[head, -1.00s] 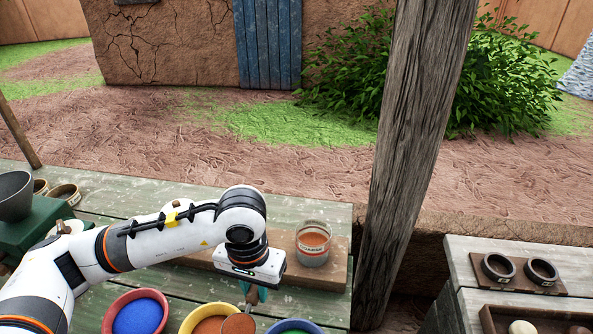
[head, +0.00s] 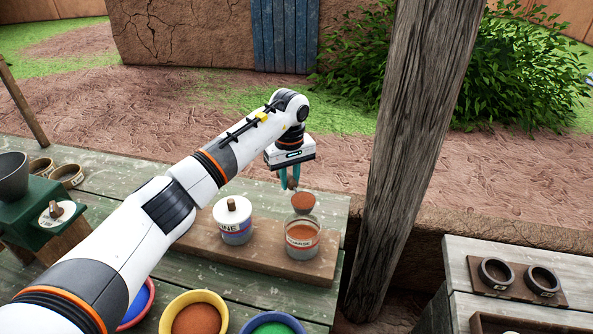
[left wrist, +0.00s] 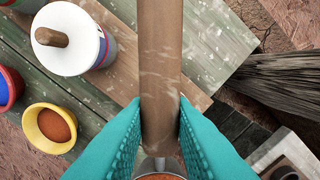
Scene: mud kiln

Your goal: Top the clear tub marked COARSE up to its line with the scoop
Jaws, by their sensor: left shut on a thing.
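The clear tub marked COARSE (head: 302,254) stands upright on a wooden board, with orange-brown grains inside. A red band shows near its label; I cannot tell exactly how the grains stand against it. My left gripper (head: 290,184) is shut on the scoop, whose bowl (head: 303,203) is heaped with orange-brown grains. The bowl is above the tub's far rim, looks level and is not pouring. In the left wrist view the scoop's wooden handle (left wrist: 160,60) runs between the teal fingers (left wrist: 160,140), and only a sliver of its bowl shows. My right gripper is not in view.
A lidded tub, its label partly hidden, (head: 234,234) stands left of the COARSE tub on the same board (head: 268,261). A yellow bowl (head: 165,316) of orange-brown grains and a bowl of green grains (head: 273,326) are in front. A wooden post (head: 415,150) rises close on the right.

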